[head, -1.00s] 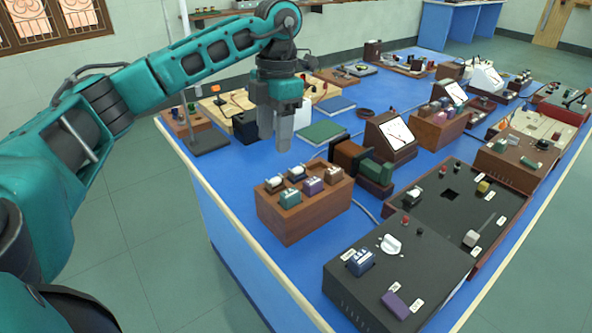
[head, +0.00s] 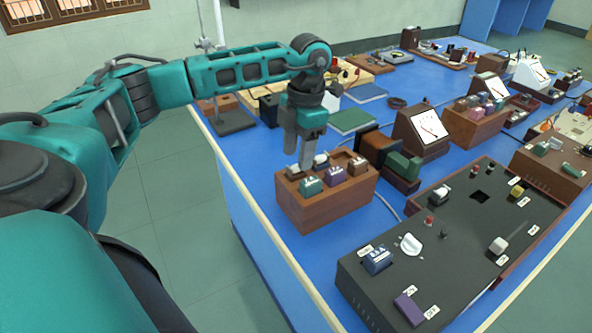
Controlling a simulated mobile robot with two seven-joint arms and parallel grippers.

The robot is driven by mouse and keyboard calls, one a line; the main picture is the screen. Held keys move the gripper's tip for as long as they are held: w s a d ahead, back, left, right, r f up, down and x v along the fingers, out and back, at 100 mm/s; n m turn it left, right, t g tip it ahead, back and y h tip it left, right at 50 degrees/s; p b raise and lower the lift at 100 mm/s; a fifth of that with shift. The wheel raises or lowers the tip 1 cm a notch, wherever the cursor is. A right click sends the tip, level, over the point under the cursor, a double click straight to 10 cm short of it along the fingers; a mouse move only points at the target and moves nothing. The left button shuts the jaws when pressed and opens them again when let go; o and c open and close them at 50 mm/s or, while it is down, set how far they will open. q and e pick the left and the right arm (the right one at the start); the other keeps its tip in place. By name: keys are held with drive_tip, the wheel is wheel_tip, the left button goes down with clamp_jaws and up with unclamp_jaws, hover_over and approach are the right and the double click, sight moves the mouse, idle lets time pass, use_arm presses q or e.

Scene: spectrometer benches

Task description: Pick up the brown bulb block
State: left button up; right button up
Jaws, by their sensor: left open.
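A brown block (head: 357,167) with a pale label sits at the right end of the wooden rack (head: 327,208), beside a purple block (head: 334,175) and a green block (head: 311,186). A pale-topped block (head: 321,160) stands behind them. My left gripper (head: 298,158) points down over the back left part of the rack, with its fingers apart. The fingers partly hide the rack's back row, so I cannot tell whether they touch a block there. My right gripper is not in view.
A brown box with a green front (head: 400,168) and a white-faced meter (head: 428,127) stand right of the rack. A black control box (head: 390,300) lies in front. A green pad (head: 352,121) lies behind. Blue tabletop is bare left of the rack.

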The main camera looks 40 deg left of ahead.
sight(296, 173)
use_arm(q)
drive_tip(key=shift+s+a+f, duration=0.1)
drive_tip(key=shift+f, duration=1.3)
drive_tip(key=shift+c, duration=0.4)
clamp_jaws()
